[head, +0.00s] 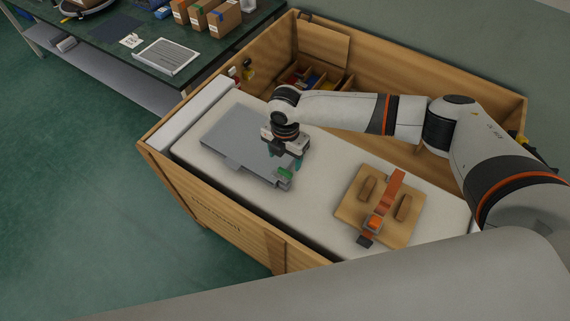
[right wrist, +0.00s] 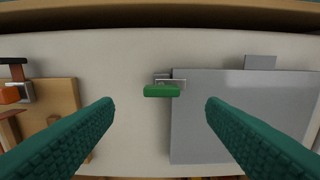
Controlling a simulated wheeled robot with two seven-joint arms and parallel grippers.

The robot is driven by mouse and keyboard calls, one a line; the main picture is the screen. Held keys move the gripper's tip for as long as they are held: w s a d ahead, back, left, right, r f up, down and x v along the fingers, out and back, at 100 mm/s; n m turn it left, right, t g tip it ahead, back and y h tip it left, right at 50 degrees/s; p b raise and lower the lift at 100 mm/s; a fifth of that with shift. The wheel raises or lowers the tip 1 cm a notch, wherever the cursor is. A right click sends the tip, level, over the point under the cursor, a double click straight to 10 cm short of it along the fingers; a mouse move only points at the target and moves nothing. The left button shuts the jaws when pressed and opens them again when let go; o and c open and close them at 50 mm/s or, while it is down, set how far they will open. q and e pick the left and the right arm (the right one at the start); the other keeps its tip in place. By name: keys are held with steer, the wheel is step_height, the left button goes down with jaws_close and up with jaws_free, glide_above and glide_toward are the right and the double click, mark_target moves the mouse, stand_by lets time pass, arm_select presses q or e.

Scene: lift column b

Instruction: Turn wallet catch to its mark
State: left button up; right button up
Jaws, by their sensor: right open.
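The wallet is a flat grey case (head: 238,140) lying on the pale padded top; it also shows in the right wrist view (right wrist: 240,115). Its green catch (head: 285,173) sits at the near right corner of the case, beside a small metal bracket. In the right wrist view the green catch (right wrist: 161,91) lies roughly crosswise between my two teal fingers, apart from both. My right gripper (head: 284,161) is open and empty over that corner. No separate mark for the catch can be made out. My left gripper is out of view.
A wooden board (head: 350,207) with two blocks and an orange strap lies to the right on the pad. The wooden crate (head: 230,225) surrounds the pad, with raised walls. Small coloured items sit in a divided compartment behind. A dark table (head: 110,50) with boxes stands back left.

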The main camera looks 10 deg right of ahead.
mark_target(285, 171)
step_height(285, 171, down, 4)
steer(key=shift+w+r+p, duration=0.15)
steer(key=shift+p, duration=0.15)
step_height(285, 171, down, 3)
steer(key=shift+f, duration=0.2)
steer(key=shift+w+f, duration=0.1)
steer(key=shift+c, duration=1)
steer(key=c, duration=0.8)
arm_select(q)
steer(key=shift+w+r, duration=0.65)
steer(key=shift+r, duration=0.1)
